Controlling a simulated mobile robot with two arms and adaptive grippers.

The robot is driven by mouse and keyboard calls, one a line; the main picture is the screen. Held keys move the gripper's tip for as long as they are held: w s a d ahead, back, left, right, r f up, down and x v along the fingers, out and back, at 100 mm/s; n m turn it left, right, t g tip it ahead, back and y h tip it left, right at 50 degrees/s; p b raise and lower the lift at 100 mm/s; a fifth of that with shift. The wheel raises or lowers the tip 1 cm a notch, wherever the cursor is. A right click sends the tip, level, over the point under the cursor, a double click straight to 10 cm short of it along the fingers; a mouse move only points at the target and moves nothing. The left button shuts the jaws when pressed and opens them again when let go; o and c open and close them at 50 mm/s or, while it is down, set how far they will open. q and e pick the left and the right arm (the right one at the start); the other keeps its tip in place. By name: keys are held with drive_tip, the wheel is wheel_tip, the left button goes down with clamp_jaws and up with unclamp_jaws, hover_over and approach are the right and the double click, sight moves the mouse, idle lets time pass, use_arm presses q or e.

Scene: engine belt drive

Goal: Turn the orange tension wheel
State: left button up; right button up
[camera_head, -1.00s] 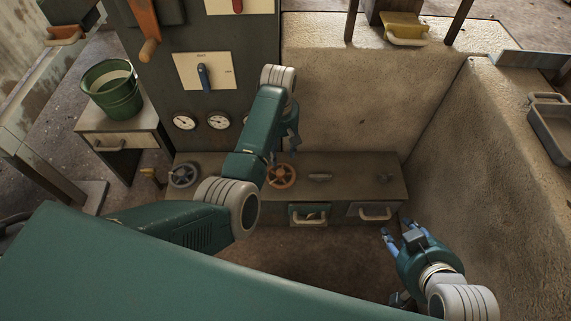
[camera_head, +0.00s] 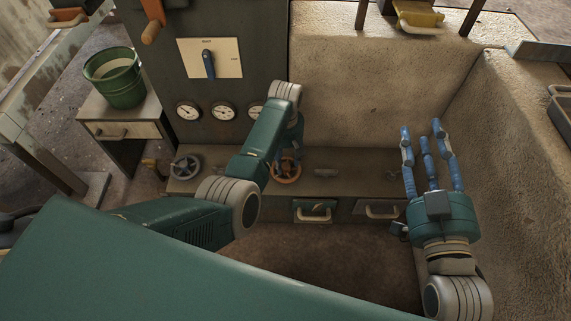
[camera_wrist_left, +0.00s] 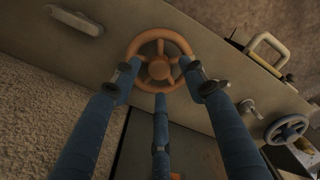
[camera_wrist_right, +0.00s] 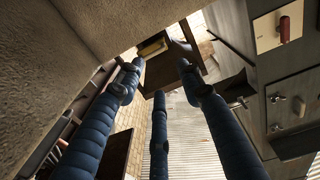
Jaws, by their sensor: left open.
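The orange tension wheel (camera_head: 286,180) is mounted on top of the low grey cabinet against the wall. It also shows in the left wrist view (camera_wrist_left: 158,69), with its round rim, spokes and hub. My left gripper (camera_head: 287,158) is open right at the wheel. In the left wrist view, two fingers (camera_wrist_left: 162,75) lie at opposite sides of the rim and the third points at its near edge; whether they touch it I cannot tell. My right gripper (camera_head: 422,135) is open and empty, fingers spread, to the right of the wheel and raised. The right wrist view shows its fingers (camera_wrist_right: 160,68) in free air.
A grey handwheel (camera_head: 186,167) sits left of the orange wheel and a small grey handle (camera_head: 326,172) right of it. Gauges (camera_head: 223,111) and a blue-lever panel (camera_head: 209,62) are behind. A green bucket (camera_head: 114,77) stands left. A concrete wall (camera_head: 520,150) bounds the right.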

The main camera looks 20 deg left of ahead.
use_arm(q)
wheel_tip(320, 180, down, 2)
drive_tip(key=shift+f+b, duration=0.1)
drive_tip(key=shift+b, duration=0.25)
clamp_jaws()
use_arm(e)
drive_tip(key=r+t, duration=0.1)
drive_tip(key=r, duration=0.1)
drive_tip(key=r+t, duration=0.2)
drive_tip(key=r, duration=0.1)
drive_tip(key=shift+s+a+r+y, duration=0.25)
drive_tip(key=shift+s+r+y, duration=0.1)
drive_tip(key=shift+y, duration=0.05)
drive_tip(key=shift+w+f, duration=0.1)
drive_tip(key=shift+f, duration=0.3)
